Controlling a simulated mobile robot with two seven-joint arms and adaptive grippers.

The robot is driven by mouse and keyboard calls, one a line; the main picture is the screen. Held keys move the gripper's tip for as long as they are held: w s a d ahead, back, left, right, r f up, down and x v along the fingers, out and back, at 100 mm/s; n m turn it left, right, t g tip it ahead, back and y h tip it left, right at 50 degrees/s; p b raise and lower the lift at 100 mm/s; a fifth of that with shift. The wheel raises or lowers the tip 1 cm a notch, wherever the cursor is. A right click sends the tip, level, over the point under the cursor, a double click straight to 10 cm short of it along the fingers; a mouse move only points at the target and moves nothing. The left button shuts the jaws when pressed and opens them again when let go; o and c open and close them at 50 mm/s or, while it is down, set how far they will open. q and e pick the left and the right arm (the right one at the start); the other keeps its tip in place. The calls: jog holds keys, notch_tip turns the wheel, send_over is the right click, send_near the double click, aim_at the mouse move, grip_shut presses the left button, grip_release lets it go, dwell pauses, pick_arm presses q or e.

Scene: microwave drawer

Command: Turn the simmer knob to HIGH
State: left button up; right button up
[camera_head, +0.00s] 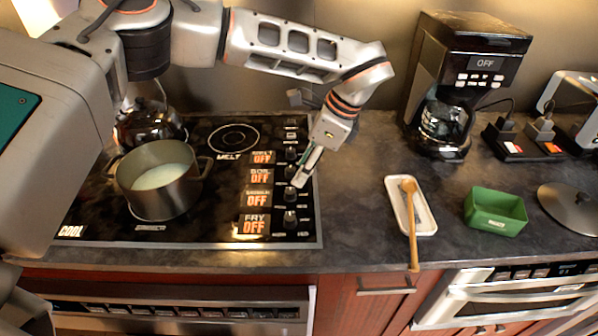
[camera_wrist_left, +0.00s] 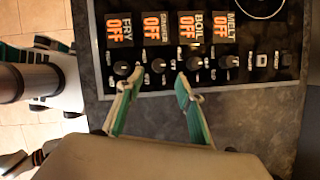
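The simmer knob (camera_head: 291,195) is a dark knob in the column at the cooktop's right side, beside the simmer display (camera_head: 257,198), which reads OFF. In the left wrist view the simmer knob (camera_wrist_left: 158,66) appears between the two fingertips, slightly beyond them. My left gripper (camera_head: 304,174) hangs over the knob column, pointing down. It is open and empty in the left wrist view (camera_wrist_left: 156,82), its green-padded fingers apart. Contact with the knob cannot be told. My right gripper is not in view.
Fry knob (camera_wrist_left: 122,68) and boil knob (camera_wrist_left: 194,63) flank the simmer knob closely. All displays read OFF. A pot of whitish liquid (camera_head: 160,199) stands on the cooktop, a kettle (camera_head: 148,124) behind. Coffee maker (camera_head: 455,85), spoon rest (camera_head: 424,213) and green box (camera_head: 497,212) are right.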

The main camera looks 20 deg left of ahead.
aim_at(291, 191)
pick_arm(q)
jog(key=shift+w+a+f, duration=0.1)
jog(key=shift+a+f, duration=0.05)
jog(key=shift+f, duration=0.3)
jog(key=shift+s+a+f+p, duration=0.2)
jog(key=shift+a+f, duration=0.05)
jog(key=shift+f, duration=0.25)
jog(key=shift+s+a+f+p, duration=0.2)
jog(key=shift+a+f, duration=0.05)
jog(key=shift+f, duration=0.25)
jog(key=x, duration=0.3)
jog(key=shift+w+f+p, duration=0.15)
jog(key=shift+f+p, duration=0.1)
jog(key=shift+p, duration=0.05)
jog(key=shift+a+f, duration=0.2)
jog(key=shift+f, duration=0.25)
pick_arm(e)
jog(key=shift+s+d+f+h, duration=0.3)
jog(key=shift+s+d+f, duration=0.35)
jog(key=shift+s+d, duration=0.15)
pick_arm(q)
grip_shut()
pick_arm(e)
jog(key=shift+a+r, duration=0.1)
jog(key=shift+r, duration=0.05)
